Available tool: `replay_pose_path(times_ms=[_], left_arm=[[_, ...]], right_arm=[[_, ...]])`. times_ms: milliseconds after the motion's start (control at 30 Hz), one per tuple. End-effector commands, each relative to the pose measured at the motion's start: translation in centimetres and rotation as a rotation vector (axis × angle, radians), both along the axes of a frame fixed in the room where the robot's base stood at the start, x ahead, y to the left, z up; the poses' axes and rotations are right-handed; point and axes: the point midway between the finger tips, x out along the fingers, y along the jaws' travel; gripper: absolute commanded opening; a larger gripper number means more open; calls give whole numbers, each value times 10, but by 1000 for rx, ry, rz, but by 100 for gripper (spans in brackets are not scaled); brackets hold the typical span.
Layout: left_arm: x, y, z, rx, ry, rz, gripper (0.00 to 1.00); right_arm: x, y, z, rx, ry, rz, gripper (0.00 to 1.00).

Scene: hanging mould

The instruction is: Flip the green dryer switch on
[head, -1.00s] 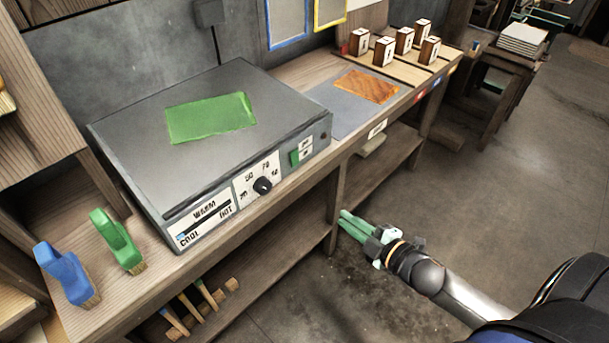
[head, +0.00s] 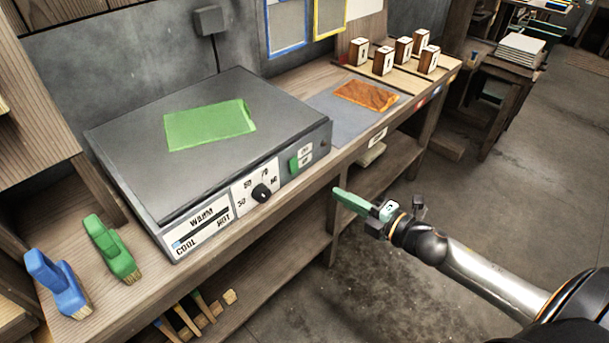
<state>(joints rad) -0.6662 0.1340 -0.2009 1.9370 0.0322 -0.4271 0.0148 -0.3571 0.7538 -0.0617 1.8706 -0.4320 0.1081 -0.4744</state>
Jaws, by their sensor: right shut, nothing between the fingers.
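The grey dryer box (head: 110,150) stands on the wooden bench, with a green sheet (head: 208,125) lying flat on its top. The green switch (head: 294,164) is on the right part of its front face, beside a small two-part label; I cannot read its position for sure. My right gripper (head: 337,194), with green fingers, is shut and empty. It is in front of the bench edge, to the right of and lower than the switch in the picture, apart from the dryer. My left gripper is out of view.
A black dial (head: 261,193) and a warm/cool scale (head: 203,227) share the front face. An orange sheet (head: 366,95) lies on a grey mat; several stamped wooden blocks (head: 383,60) stand behind.

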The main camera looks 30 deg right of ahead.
Motion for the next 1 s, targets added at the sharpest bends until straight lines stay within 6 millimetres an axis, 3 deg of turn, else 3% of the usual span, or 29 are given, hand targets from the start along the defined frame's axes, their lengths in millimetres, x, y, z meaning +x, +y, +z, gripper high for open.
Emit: replay_pose_path(times_ms=[700, 1000], left_arm=[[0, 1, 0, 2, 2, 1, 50], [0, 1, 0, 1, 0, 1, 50]], right_arm=[[94, 34, -11, -1, -1, -1, 0], [112, 41, -15, 0, 1, 0, 0]])
